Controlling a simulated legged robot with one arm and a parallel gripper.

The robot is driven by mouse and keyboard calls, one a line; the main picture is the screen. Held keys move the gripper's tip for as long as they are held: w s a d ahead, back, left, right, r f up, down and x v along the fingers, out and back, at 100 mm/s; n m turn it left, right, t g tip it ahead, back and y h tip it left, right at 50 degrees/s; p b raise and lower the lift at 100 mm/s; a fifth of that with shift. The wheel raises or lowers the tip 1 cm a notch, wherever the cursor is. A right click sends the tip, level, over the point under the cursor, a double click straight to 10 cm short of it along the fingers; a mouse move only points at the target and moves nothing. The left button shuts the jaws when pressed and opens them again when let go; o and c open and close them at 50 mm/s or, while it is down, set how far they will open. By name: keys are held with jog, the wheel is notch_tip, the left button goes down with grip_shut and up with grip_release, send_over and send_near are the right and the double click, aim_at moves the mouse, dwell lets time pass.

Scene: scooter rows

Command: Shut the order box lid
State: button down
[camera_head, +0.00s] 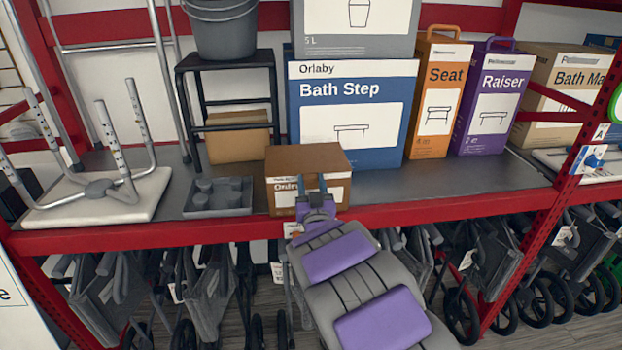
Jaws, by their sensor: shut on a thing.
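The exact spot of contact is too small to make out.
The Bath Step box (352,145) stands close behind, with the orange Seat box (437,95) to its right. A grey moulded tray (217,197) lies to the left. The red shelf beam (180,235) runs along the front. Bare shelf (440,185) lies to the right.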

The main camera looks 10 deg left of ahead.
jog(key=shift+f, duration=0.85)
jog(key=c, duration=0.9)
grip_release()
jog(key=shift+o, duration=0.8)
jog(key=shift+w+a, duration=0.1)
jog(key=shift+w, duration=0.05)
jog(key=shift+o, duration=1.1)
jog(key=shift+a+r, duration=0.1)
jog(key=shift+r, duration=0.15)
